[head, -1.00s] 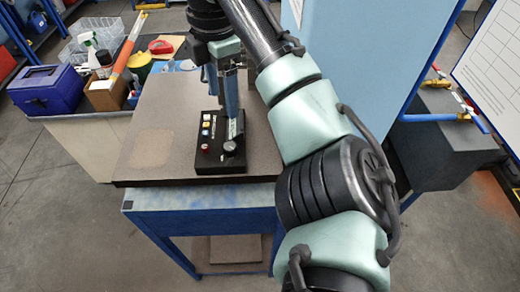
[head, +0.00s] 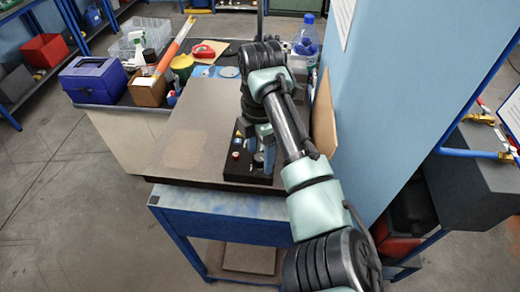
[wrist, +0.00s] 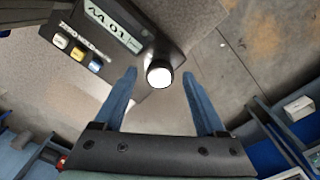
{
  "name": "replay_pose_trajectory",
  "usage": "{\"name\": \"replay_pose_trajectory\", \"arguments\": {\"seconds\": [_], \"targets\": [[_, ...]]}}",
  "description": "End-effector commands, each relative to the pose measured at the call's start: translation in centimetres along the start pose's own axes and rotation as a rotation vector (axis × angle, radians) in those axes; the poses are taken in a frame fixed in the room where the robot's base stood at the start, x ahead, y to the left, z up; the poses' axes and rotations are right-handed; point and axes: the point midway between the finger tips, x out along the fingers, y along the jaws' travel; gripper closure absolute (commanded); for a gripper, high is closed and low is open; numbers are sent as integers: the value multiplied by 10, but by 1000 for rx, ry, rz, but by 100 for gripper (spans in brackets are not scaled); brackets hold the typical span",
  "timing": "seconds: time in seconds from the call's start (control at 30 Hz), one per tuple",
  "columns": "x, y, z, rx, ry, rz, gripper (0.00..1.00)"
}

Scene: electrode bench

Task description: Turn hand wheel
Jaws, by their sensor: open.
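The black control box (head: 239,173) stands on the bench top, near its front edge and partly hidden by my arm. In the wrist view the box (wrist: 112,32) shows a label and several coloured buttons. The hand wheel appears to be the small round knob with a bright, pale face (wrist: 159,76) at the box's corner. My gripper (wrist: 160,84) is open, with one blue finger on each side of the knob in the picture. I cannot tell whether they touch it. In the head view my gripper (head: 262,143) points down over the box.
The bench top (head: 190,140) is clear left of the box. A blue panel (head: 380,80) rises close on the right.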

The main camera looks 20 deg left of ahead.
Motion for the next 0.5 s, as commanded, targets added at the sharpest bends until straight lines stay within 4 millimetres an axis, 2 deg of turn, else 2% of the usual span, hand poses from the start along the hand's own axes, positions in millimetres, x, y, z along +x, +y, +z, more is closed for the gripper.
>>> {"name": "replay_pose_trajectory", "arguments": {"seconds": [0.3,0.37,0.5], "targets": [[4,0,0,0,0,0,27],[4,0,0,0,0,0,36],[4,0,0,0,0,0,61]]}}
